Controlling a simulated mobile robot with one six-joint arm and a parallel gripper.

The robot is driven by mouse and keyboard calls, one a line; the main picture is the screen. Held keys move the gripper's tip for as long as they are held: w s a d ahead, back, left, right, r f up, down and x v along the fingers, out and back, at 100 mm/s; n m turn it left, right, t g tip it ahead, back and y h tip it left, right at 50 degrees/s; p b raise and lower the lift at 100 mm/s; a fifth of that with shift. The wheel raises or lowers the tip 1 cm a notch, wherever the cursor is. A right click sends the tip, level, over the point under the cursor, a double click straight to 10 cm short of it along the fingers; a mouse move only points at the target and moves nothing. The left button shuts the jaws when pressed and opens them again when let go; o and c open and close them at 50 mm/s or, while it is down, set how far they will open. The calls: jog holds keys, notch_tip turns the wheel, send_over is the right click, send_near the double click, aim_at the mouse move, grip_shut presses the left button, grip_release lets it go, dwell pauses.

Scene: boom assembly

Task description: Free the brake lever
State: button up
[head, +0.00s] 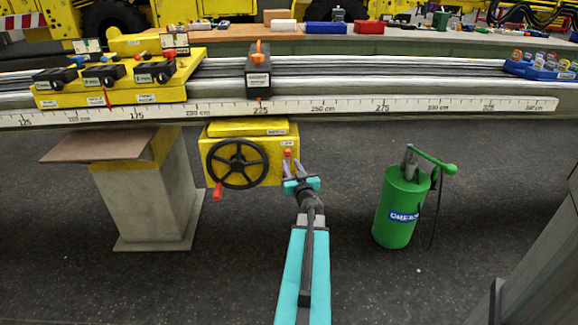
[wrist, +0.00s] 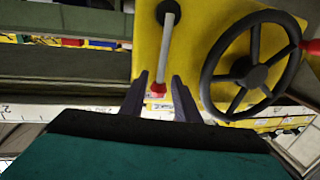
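The brake lever is a grey rod (wrist: 165,45) with a red knob (wrist: 158,89), mounted on the yellow winch box (head: 208,155). In the head view its red knob (head: 288,153) shows at the box's right side. A black handwheel (head: 238,164) with a red handle (head: 217,191) sits beside it on the box face. My gripper (head: 293,166) is open in front of the lever; in the wrist view my gripper (wrist: 160,76) has its dark fingers on either side of the knob. I cannot tell whether they touch it.
A long ruler rail (head: 340,108) runs above the box. A grey pedestal (head: 145,205) with a brown sloped top stands left. A green pump barrel (head: 398,210) with a lever handle stands right. The floor between box and barrel is clear.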

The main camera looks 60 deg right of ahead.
jog(key=shift+x, duration=1.05)
jog(key=shift+c, duration=0.2)
grip_shut()
jog(key=shift+a, duration=0.15)
